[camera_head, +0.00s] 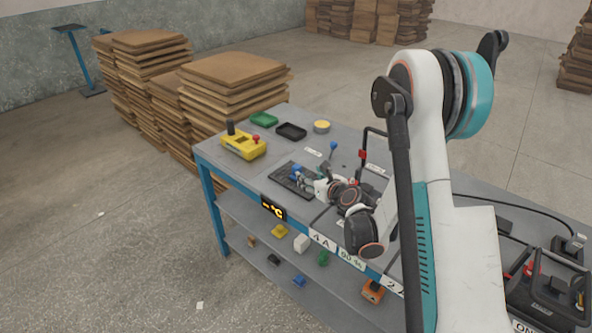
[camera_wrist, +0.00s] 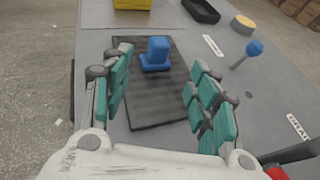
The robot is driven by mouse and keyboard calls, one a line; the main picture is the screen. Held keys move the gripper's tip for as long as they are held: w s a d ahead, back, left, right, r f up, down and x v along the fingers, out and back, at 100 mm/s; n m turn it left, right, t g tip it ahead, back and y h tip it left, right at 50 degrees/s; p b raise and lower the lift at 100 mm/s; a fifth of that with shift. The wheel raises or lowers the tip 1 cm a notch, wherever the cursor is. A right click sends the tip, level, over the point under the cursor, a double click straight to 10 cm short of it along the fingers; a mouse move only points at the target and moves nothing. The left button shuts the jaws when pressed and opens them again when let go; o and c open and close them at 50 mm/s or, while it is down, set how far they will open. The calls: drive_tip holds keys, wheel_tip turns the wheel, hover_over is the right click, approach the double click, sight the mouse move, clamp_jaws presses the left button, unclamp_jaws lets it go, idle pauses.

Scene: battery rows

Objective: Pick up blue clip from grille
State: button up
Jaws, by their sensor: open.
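The blue clip (camera_wrist: 156,54) stands on the dark grille (camera_wrist: 152,110), near its far end in the wrist view. In the head view the blue clip (camera_head: 297,171) is a small blue spot on the dark grille (camera_head: 285,182), partly crowded by my gripper. My gripper (camera_wrist: 162,80) is open, with its teal-padded fingers spread to the left and right of the grille. The clip lies beyond the fingertips, roughly centred between them, and nothing is held. In the head view my gripper (camera_head: 308,183) is low over the bench beside the grille.
A yellow control box (camera_head: 243,145), a green tray (camera_head: 264,119), a black tray (camera_head: 290,131) and a round yellow-topped item (camera_head: 321,127) stand behind the grille. A blue-knobbed lever (camera_wrist: 247,54) rises to the right. Brown stacks (camera_head: 235,90) stand behind the bench.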

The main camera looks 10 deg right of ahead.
sight(299, 170)
drive_tip(key=b+x, duration=0.1)
drive_tip(key=x, duration=0.4)
drive_tip(key=shift+s+f+b, duration=0.1)
drive_tip(key=shift+b, duration=0.2)
drive_tip(key=b+x, duration=0.2)
drive_tip(key=x, duration=0.3)
drive_tip(key=shift+w+a+f, duration=0.1)
drive_tip(key=shift+w+a, duration=0.1)
drive_tip(key=shift+w, duration=0.5)
drive_tip(key=shift+c, duration=0.4)
drive_tip(key=c, duration=0.8)
